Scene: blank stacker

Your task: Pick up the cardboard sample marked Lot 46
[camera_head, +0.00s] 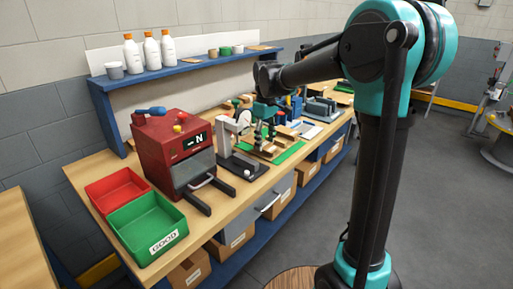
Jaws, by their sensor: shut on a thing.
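My gripper (258,138) points down over the green mat (289,153) in the middle of the bench. It is small and partly lost among the items behind it. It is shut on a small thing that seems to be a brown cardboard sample. Other brown pieces (268,149) lie on the mat around and below the gripper. No Lot 46 marking can be read at this size, so I cannot tell which sample is which.
Left of the gripper stand a grey press-like stand (238,148) and a red machine (174,148) with a display. A red bin (117,188) and a green GOOD bin (148,226) sit at the bench's left end. Bottles (151,50) stand on the blue shelf (190,64) behind.

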